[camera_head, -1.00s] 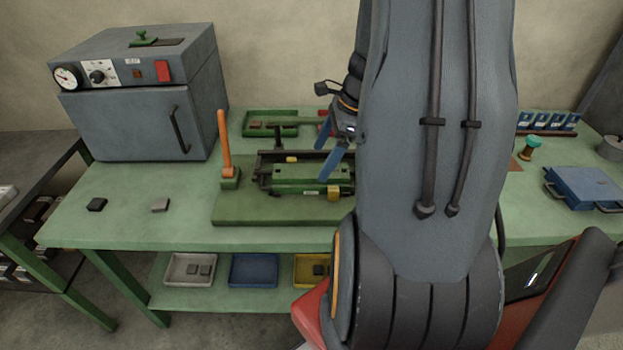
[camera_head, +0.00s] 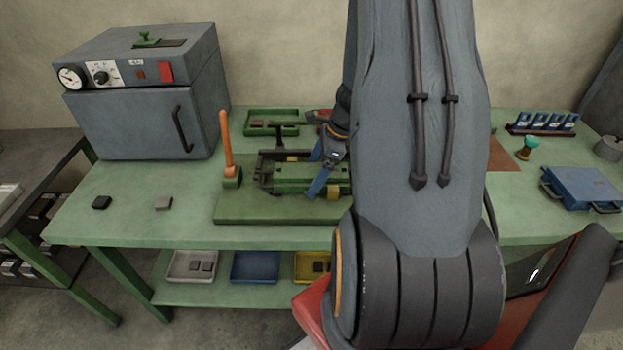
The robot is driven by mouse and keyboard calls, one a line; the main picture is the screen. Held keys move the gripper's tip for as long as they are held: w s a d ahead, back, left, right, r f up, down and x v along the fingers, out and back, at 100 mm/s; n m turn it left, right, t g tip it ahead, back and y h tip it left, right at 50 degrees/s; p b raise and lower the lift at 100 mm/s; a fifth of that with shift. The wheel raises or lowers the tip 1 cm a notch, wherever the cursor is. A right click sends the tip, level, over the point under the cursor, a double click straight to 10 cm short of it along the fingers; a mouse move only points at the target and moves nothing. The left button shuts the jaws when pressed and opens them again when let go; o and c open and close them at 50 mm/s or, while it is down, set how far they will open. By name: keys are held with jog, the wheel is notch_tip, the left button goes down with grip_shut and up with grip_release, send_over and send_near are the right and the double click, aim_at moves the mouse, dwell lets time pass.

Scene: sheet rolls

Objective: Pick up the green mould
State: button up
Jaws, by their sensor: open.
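The green mould (camera_head: 295,181) is a long green block lying in the dark frame of a fixture, on a green base plate (camera_head: 240,213) on the bench. A yellow piece shows at its right end. My gripper (camera_head: 315,170) has blue fingers, spread open and empty. In the picture the fingers overlap the right half of the mould; I cannot tell whether they touch it. My arm hides the area to the right of the fixture.
An orange upright lever (camera_head: 227,145) stands at the fixture's left. A grey oven (camera_head: 140,95) is at the back left. A green tray (camera_head: 272,118) lies behind the fixture. A blue case (camera_head: 582,188) is at right. The bench's front left holds two small blocks.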

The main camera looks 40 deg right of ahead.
jog(key=c, duration=2)
jog(key=shift+r, duration=0.1)
jog(key=shift+c, duration=0.8)
jog(key=shift+w, duration=0.1)
